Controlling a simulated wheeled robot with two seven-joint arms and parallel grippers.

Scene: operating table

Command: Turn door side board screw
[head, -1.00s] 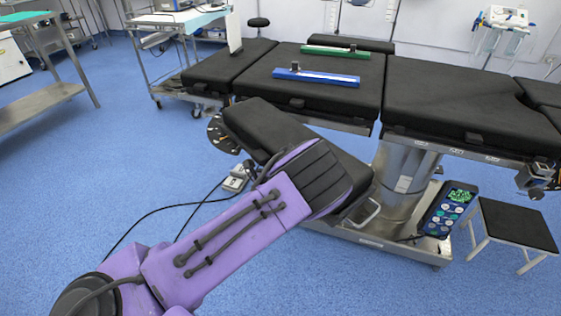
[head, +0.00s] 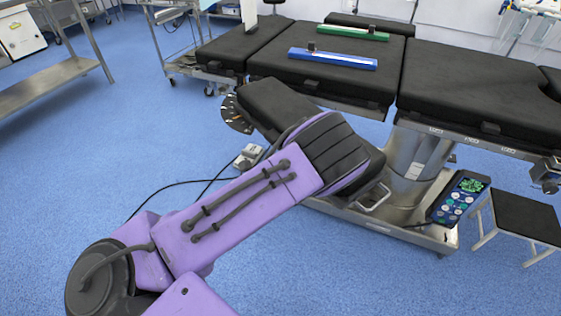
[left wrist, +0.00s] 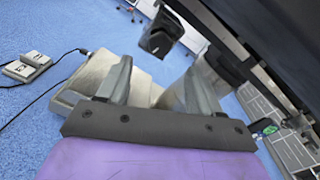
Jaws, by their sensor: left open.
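In the left wrist view my left gripper (left wrist: 157,66) is open, its two grey fingers apart with nothing between them. A dark knob-like part (left wrist: 160,36), possibly the screw, shows beyond the fingertips, under the dark table edge and apart from the fingers. I cannot tell for sure whether it is the side board screw. In the head view my purple left arm reaches from the lower left toward the operating table (head: 470,90), and its wrist hides the gripper. A lowered black side board (head: 275,103) of the table is partly behind my arm. My right gripper is not in view.
A blue bar (head: 335,60) and a green bar (head: 352,33) lie on the tabletop. A remote (head: 458,198) and a stool (head: 525,215) stand right of the metal column (head: 410,165). A foot pedal (head: 248,156) with cables lies on the floor. Blue floor at left is clear.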

